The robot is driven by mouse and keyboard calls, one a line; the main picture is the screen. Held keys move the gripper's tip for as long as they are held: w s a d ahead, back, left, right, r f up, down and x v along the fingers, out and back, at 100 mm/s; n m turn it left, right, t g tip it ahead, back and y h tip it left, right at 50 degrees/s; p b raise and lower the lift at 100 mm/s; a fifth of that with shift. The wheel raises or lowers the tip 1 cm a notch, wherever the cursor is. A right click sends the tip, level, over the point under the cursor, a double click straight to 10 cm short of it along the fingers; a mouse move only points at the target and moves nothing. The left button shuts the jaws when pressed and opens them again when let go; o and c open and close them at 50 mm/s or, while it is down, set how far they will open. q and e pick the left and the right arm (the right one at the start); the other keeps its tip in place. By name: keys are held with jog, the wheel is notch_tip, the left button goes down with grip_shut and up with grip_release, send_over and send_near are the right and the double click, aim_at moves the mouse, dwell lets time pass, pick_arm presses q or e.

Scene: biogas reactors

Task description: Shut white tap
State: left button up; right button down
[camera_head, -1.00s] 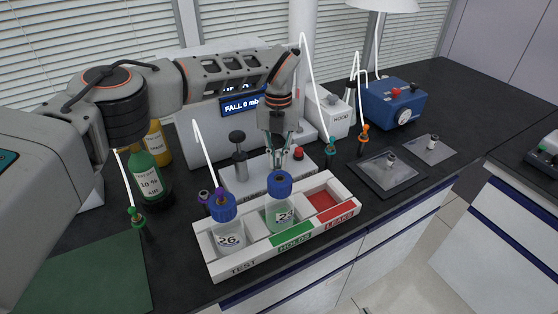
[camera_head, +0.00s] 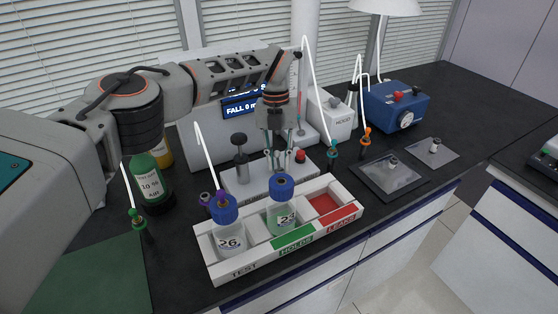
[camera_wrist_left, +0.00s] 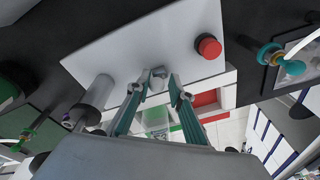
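A small pale grey-white piece, likely the white tap (camera_wrist_left: 158,73), stands on top of the white block (camera_wrist_left: 120,45) in the left wrist view. My left gripper (camera_wrist_left: 154,86) points down at it. Its two teal fingers are apart, with the tips on either side of the small piece; no firm contact shows. In the head view my left gripper (camera_head: 279,163) is over the white block (camera_head: 240,186), behind the blue-capped bottle 23 (camera_head: 281,217). The tap is hidden there by the fingers. My right gripper is not in view.
A red knob (camera_head: 300,156) and a grey plunger-like post (camera_head: 240,158) stand on the block, either side of the gripper. The white rack (camera_head: 220,275) in front holds bottle 26 (camera_head: 229,241) and bottle 23. A green bottle (camera_head: 150,183) stands left, a blue box (camera_head: 393,104) back right.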

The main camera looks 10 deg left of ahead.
pick_arm(q)
jog(key=shift+r, duration=0.1)
jog(key=r, duration=0.4)
jog(key=w+r, duration=0.1)
jog(key=r, duration=0.6)
jog(key=shift+w+a+r, duration=0.25)
jog(key=shift+a+r, duration=0.1)
jog(key=shift+f, duration=0.1)
